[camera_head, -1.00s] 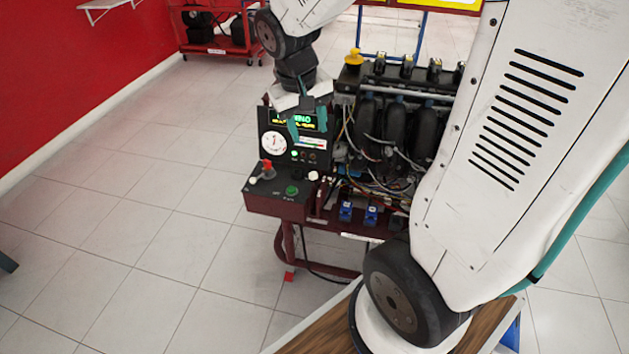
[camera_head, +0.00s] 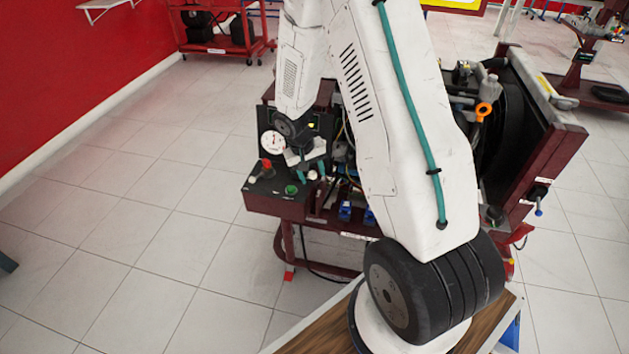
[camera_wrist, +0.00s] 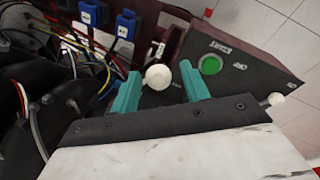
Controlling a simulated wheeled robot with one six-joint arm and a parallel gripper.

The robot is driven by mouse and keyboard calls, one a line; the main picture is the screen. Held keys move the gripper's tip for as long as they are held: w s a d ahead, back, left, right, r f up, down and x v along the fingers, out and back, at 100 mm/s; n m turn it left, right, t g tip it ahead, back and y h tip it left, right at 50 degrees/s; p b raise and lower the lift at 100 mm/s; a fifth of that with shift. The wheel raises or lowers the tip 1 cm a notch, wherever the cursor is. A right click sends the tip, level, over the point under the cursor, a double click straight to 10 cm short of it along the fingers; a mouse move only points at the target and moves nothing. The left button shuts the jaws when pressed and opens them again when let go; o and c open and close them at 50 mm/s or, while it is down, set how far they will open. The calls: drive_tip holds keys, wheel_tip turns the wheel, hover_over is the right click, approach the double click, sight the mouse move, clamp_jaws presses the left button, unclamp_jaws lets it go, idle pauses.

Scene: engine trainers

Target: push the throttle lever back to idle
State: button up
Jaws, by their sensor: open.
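A white ball knob (camera_wrist: 158,77), which looks like the top of the throttle lever, stands at the edge of the dark control box (camera_wrist: 245,75). The knob also shows in the head view (camera_head: 312,175). My gripper (camera_wrist: 161,70) is open, with one teal finger on each side of the knob in the wrist view. I cannot tell whether either finger touches it. In the head view my gripper (camera_head: 309,168) is low over the box's right end. The lever's shaft is mostly hidden beneath the knob.
A green button (camera_wrist: 210,64) sits beside the right finger. A red knob (camera_head: 266,166) and a smaller white knob (camera_wrist: 275,99) are farther along the box. Blue connectors (camera_wrist: 92,12), loose wires and black engine pipes crowd the left of the wrist view.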

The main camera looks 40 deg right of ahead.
sight(314, 181)
drive_tip(key=shift+x, duration=1.9)
clamp_jaws()
